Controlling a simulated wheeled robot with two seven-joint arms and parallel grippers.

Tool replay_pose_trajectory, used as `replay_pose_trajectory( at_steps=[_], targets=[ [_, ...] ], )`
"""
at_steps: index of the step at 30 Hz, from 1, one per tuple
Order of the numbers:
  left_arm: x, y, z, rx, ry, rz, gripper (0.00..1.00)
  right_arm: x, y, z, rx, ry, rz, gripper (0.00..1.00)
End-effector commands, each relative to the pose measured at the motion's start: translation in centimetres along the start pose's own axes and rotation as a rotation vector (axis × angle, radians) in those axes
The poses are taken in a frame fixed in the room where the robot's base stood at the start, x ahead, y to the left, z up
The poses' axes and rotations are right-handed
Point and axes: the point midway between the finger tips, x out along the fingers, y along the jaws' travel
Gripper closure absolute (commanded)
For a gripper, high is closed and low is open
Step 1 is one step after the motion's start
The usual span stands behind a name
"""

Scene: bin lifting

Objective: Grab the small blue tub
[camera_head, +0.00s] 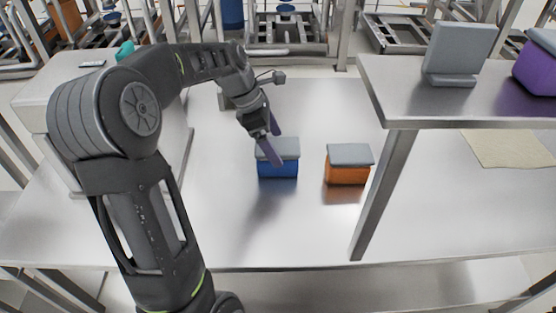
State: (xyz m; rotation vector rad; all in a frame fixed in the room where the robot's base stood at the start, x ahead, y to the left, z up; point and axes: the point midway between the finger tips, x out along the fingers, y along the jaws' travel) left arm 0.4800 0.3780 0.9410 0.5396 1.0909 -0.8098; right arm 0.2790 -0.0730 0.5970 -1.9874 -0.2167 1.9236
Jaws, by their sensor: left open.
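The small blue tub (278,169) has a grey lid and stands upright on the metal table (225,215), left of an orange tub. My left gripper (272,144) is at the tub's upper back, its purplish fingers pointing down. The fingers are spread, and one overlaps the left part of the grey lid in the picture. I cannot tell whether it touches the tub. The gripper holds nothing that I can see. My right gripper is not in view.
An orange tub (347,172) with a grey lid stands just right of the blue one. The table front is clear.

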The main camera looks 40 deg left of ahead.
Motion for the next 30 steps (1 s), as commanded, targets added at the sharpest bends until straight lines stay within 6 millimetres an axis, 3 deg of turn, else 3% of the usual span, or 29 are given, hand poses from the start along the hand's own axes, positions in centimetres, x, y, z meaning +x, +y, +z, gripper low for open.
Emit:
replay_pose_trajectory(
  at_steps=[11, 21, 30],
  targets=[
    [0.5, 0.0, 0.0, 0.000, 0.000, 0.000, 0.09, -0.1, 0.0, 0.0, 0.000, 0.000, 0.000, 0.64],
    [4.9, 0.1, -0.1, 0.000, 0.000, -0.002, 0.09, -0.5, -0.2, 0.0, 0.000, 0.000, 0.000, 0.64],
    [5.5, 0.1, -0.1, 0.000, 0.000, 0.002, 0.09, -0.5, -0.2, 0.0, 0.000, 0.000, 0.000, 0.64]
  ],
)
